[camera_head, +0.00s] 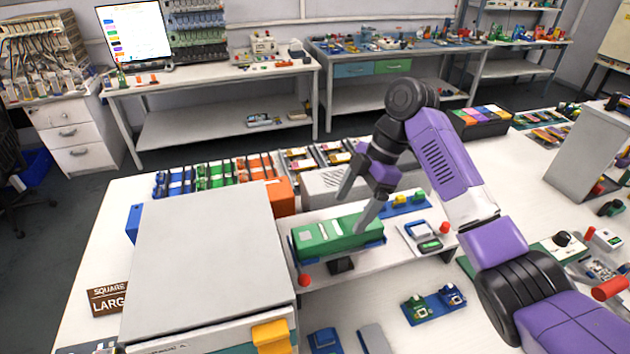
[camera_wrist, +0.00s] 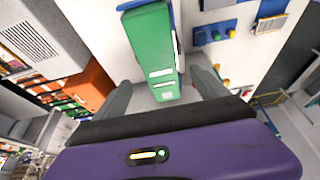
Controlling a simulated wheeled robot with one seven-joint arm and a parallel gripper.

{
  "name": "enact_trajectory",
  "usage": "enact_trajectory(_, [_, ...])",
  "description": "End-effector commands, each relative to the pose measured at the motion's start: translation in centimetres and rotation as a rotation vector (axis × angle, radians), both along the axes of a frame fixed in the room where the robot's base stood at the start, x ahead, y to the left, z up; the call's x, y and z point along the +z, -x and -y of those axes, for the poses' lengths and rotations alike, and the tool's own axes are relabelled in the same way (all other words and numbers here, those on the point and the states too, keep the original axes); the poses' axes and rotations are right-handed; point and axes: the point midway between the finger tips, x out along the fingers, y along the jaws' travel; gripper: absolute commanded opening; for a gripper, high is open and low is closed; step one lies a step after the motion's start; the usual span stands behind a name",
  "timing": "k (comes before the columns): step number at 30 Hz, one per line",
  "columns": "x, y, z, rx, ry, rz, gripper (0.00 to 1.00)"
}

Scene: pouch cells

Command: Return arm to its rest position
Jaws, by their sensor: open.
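My gripper (camera_head: 358,203) is at the end of my purple and black arm, above the work table in the head view. Its two grey fingers point down and are spread apart, with nothing between them. A green box-shaped unit (camera_head: 338,238) in a blue holder lies below the fingers, close to the right fingertip; I cannot tell if they touch. In the wrist view the green unit (camera_wrist: 150,50) shows ahead, beyond the two open fingers (camera_wrist: 160,92).
A large grey-topped box (camera_head: 205,250) stands left of the green unit. Blue, green and orange racks (camera_head: 215,175) line the table's back edge. A white device (camera_head: 420,235), blue boards (camera_head: 433,304) and a grey upright panel (camera_head: 588,150) are to the right. Room above the table looks free.

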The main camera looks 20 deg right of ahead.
Motion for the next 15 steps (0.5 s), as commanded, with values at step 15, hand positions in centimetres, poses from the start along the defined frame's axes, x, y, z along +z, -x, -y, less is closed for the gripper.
enact_trajectory(15, [3.8, -9.4, -1.0, -0.458, -0.13, 0.327, 0.83])
